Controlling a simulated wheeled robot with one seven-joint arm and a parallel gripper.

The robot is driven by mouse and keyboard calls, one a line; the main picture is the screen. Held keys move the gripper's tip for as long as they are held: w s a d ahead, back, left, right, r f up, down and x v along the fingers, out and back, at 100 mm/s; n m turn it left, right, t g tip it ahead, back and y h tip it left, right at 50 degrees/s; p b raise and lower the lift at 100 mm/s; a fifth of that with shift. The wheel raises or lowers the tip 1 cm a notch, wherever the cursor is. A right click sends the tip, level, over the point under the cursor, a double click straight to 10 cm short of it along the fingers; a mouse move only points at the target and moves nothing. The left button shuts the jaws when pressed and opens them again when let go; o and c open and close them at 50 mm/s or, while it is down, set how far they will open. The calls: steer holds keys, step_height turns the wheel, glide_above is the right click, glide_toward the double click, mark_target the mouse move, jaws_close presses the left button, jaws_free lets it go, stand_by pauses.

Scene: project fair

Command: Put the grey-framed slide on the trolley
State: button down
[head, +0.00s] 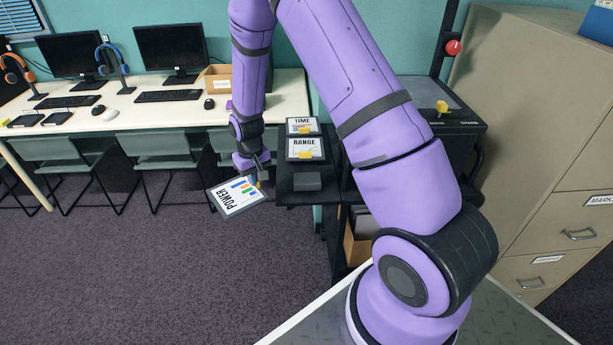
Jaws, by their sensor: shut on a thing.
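A grey-framed slide (236,197) marked POWER, with coloured bars and a yellow tab, is held tilted in the air over the carpet. My gripper (259,178) is shut on its upper right edge, by the tab. Left of a narrow black stand (306,197), the slide appears clear of it. On the stand lie a TIME slide (302,126) and a RANGE slide (305,148), both dark-framed with yellow tabs. A grey block (307,181) sits at its near end. I cannot tell for sure which thing is the trolley.
A long cream desk (110,116) with monitors, keyboards and headphones stands behind, with grey chairs (160,147) before it. A black machine (455,110) and a beige filing cabinet (540,110) stand at right. Open carpet (170,270) fills the lower left.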

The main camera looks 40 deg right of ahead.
steer(key=s+d+r+m, duration=0.5)
steer(key=d+r+m, duration=0.15)
steer(key=m, duration=0.55)
steer(key=s+d+r+m, duration=0.4)
steer(key=d+r+m, duration=0.3)
steer(key=m, duration=0.6)
steer(key=f, duration=1.5)
steer(key=shift+a+f, duration=0.3)
steer(key=shift+f, duration=0.1)
steer(key=shift+f, duration=0.1)
steer(key=c, duration=1.2)
jaws_free()
